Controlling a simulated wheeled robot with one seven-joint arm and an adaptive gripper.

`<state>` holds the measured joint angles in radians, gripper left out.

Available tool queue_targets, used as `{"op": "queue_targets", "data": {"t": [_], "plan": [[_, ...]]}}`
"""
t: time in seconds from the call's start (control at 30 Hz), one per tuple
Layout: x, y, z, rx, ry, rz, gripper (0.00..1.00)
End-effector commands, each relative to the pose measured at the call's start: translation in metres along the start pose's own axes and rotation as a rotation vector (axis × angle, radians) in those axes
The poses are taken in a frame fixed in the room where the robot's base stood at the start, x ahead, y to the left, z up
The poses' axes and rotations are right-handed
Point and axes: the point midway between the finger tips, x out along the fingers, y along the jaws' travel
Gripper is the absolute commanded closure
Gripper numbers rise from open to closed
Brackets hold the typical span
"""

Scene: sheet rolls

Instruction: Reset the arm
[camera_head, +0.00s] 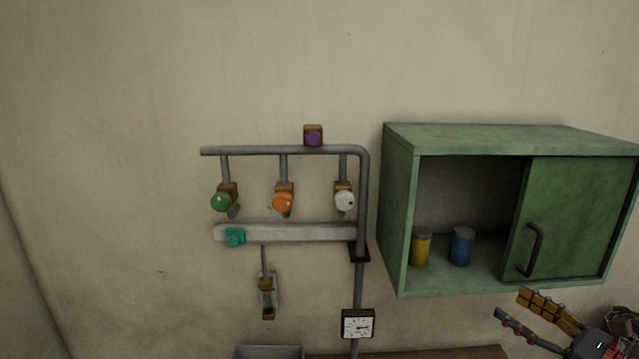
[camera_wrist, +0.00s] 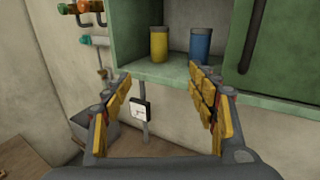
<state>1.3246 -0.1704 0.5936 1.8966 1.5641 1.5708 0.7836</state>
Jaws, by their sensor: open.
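My gripper (camera_head: 522,308) is at the lower right of the head view, in front of and below the green cabinet (camera_head: 393,215). In the wrist view its two yellow-padded fingers (camera_wrist: 165,110) are spread apart, with nothing between them. Behind them stand a yellow can (camera_wrist: 158,44) and a blue can (camera_wrist: 201,44) on the cabinet's floor. The cans also show in the head view, yellow (camera_head: 421,248) on the left and blue (camera_head: 462,247) on the right. The gripper appears apart from the cabinet.
The cabinet's sliding door (camera_head: 575,215) covers its right part. Left of it, a grey pipe (camera_head: 270,151) carries green (camera_head: 221,201), orange (camera_head: 284,201) and white (camera_head: 344,201) knobs. A gauge (camera_head: 358,324) hangs below. A grey bin (camera_wrist: 92,133) stands beneath. The upper wall is bare.

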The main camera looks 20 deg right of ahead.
Motion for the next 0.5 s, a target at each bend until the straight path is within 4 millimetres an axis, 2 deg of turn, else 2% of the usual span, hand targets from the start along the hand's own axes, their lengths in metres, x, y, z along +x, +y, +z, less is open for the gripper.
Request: {"op": "queue_targets", "data": {"t": [0.13, 0.27, 0.5], "plan": [[-0.001, 0.001, -0.019, -0.077, 0.066, 0.003, 0.42], [-0.003, 0.011, -0.043, -0.129, 0.142, 0.032, 0.42], [-0.017, 0.043, -0.093, -0.274, 0.332, 0.140, 0.42]]}}
